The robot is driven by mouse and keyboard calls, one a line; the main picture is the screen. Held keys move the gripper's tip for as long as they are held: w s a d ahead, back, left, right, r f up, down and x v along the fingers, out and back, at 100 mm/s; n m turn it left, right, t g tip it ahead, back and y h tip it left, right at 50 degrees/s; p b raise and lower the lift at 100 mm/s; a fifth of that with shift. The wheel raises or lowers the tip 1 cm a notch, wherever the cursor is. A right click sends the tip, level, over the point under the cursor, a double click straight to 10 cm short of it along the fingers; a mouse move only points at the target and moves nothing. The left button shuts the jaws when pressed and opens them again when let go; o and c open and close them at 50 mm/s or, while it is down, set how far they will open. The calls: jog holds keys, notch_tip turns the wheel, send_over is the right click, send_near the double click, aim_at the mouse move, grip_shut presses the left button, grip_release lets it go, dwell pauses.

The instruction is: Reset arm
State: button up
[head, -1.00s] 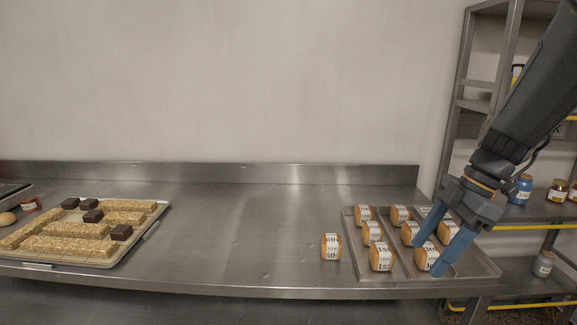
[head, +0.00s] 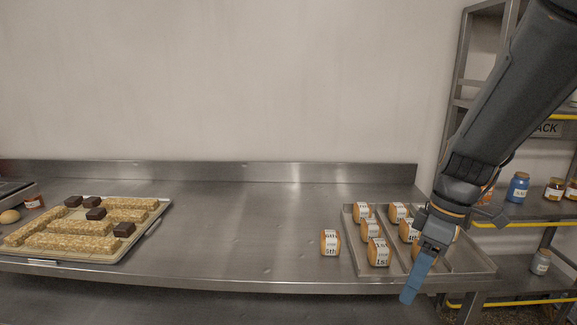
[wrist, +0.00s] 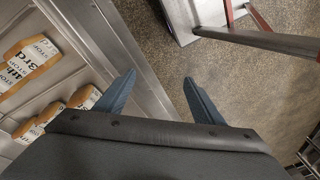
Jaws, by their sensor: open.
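My gripper (head: 415,280) is at the front edge of the steel counter (head: 240,250), in front of the metal tray (head: 465,262) on the right. In the wrist view its two blue fingers (wrist: 158,92) are spread apart with nothing between them, over the counter edge and the floor. In the head view one finger hides the other. My arm and gripper cover part of the tray and some of its labelled loaves (head: 379,252).
One labelled loaf (head: 330,243) stands left of the tray. A baking tray (head: 140,242) with oat bars and dark blocks lies at the left. A shelf rack (head: 520,210) with jars stands at the right. The counter's middle is clear.

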jog(key=s+a+f+m+t+h, duration=0.1)
jog(key=s+a+f+m, duration=0.4)
jog(key=m, duration=0.5)
jog(key=shift+s+a+f+m+h, duration=0.2)
jog(key=shift+s+a+m+h, duration=0.15)
jog(key=shift+a+h, duration=0.3)
